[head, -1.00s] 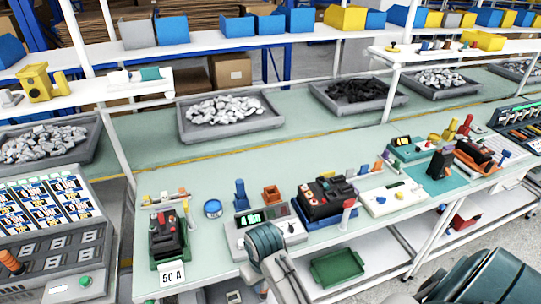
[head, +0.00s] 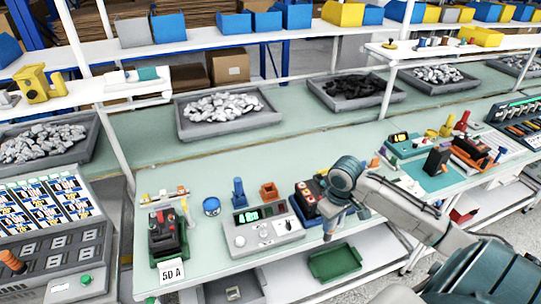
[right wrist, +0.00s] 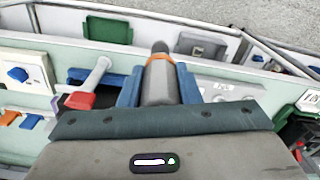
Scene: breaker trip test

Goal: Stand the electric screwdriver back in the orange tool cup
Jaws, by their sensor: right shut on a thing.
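My right gripper (head: 333,216) hangs over the front part of the bench, left of my forearm. In the right wrist view its blue fingers (right wrist: 157,88) are shut on a grey tool with an orange ring and a dark tip, which looks like the electric screwdriver (right wrist: 158,84). In the head view the tool is mostly hidden by my wrist. The orange tool cup (head: 269,193) is a small open square cup behind the grey tester, left of and farther back than my right gripper. It looks empty. My left gripper is not in view.
A grey tester with a green display (head: 262,228) stands in front of the cup. A blue holder (head: 239,190) is left of the cup. A black breaker (head: 308,196) on its fixture is right of the cup, partly hidden by my arm. A green bin (head: 335,262) sits below the bench.

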